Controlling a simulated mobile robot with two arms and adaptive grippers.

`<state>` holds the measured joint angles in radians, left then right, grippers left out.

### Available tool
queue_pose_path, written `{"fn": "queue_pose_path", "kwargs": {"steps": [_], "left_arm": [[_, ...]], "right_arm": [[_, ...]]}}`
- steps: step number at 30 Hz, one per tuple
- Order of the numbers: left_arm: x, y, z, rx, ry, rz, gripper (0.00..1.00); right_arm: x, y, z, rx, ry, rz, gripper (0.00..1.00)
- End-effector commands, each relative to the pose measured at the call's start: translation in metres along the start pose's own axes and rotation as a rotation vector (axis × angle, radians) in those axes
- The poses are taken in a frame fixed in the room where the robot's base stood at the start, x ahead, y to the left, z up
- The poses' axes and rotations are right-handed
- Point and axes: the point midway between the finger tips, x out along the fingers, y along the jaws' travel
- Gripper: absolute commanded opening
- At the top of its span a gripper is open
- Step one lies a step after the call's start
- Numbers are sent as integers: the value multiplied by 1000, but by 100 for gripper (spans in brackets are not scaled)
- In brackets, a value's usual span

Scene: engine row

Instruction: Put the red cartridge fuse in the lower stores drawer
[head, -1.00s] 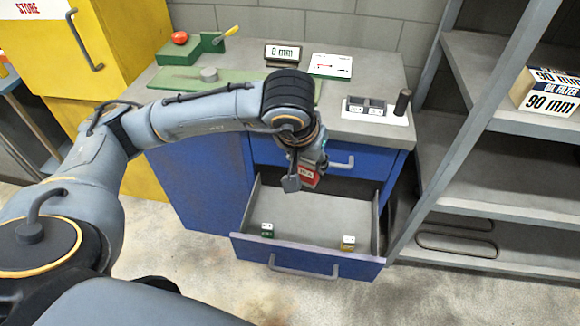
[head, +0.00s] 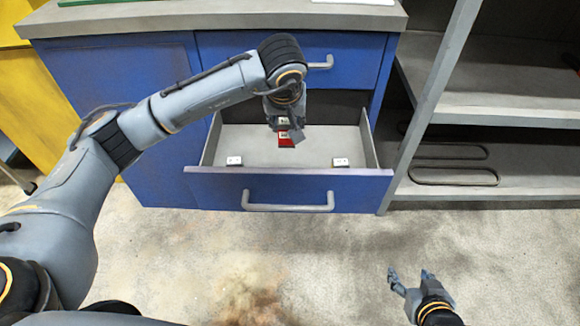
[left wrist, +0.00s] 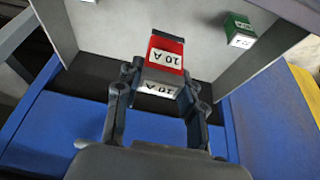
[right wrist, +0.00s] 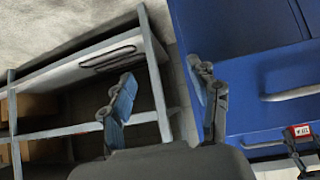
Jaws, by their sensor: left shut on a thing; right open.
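The red cartridge fuse (head: 286,141), with a white "10 A" label, is in my left gripper (head: 285,124). The left wrist view shows the fuse (left wrist: 166,52) between the two fingers, which are shut on it. Both are over the inside of the open lower stores drawer (head: 290,188), near its middle. I cannot tell whether the fuse touches the drawer floor. The right wrist view also shows the fuse (right wrist: 300,131) at its right edge. My right gripper (head: 409,276) is open and empty, over the floor to the right of the drawer.
Two other fuses stand in the drawer, one at the front left (head: 234,161) and one at the front right (head: 340,162). The left wrist view shows a green fuse (left wrist: 239,31). The upper drawer (head: 345,65) is shut. Grey shelving (head: 470,113) stands close on the right.

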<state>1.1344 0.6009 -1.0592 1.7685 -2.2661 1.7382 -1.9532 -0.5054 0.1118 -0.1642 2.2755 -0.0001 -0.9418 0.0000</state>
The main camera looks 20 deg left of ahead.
Motion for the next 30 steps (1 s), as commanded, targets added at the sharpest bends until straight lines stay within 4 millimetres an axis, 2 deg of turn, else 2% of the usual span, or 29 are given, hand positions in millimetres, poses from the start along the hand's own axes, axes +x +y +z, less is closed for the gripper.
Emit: {"fn": "queue_pose_path", "kwargs": {"steps": [1, 3, 8, 18, 23, 30], "left_arm": [[19, 2, 4, -7, 2, -3, 4], [28, 3, 4, -14, 1, -7, 4], [39, 4, 5, -23, 1, -13, 4], [88, 5, 26, -24, -1, -12, 4], [98, 4, 30, -23, -1, -13, 4], [125, 4, 41, -24, -2, -14, 4]], "right_arm": [[-1, 0, 1, 0, 26, 0, 61], [-10, 0, -7, 0, 50, 1, 61], [-23, 0, -20, 0, 93, 0, 61], [-29, -8, -80, -3, 389, -17, 61], [-32, -10, -93, -3, 461, -21, 61], [-45, -15, -123, -2, 635, -32, 61]]}}
